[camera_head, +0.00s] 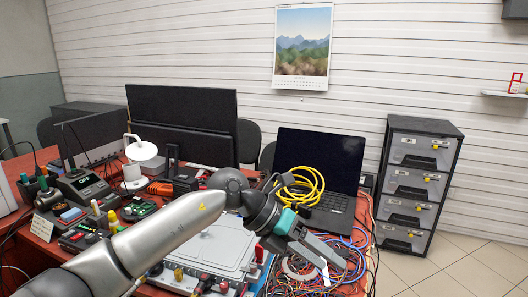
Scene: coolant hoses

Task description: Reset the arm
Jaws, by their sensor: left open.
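My left arm reaches in from the lower left across the workbench. My left gripper (333,266) is open with its fingers pointing down and to the right. It is over or near a tangle of coloured cables (345,277) on the right of the bench; I cannot tell whether it touches them. No object shows between its fingers. A yellow coiled hose (301,187) lies on the laptop just beyond the gripper. My right gripper is not in view.
A grey case (212,250) lies beneath my arm. The open laptop (322,158), black monitors (182,118) and a white lamp (141,152) stand behind. Tools and electronics crowd the left of the red bench. A drawer cabinet (413,185) stands right, with open floor in front.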

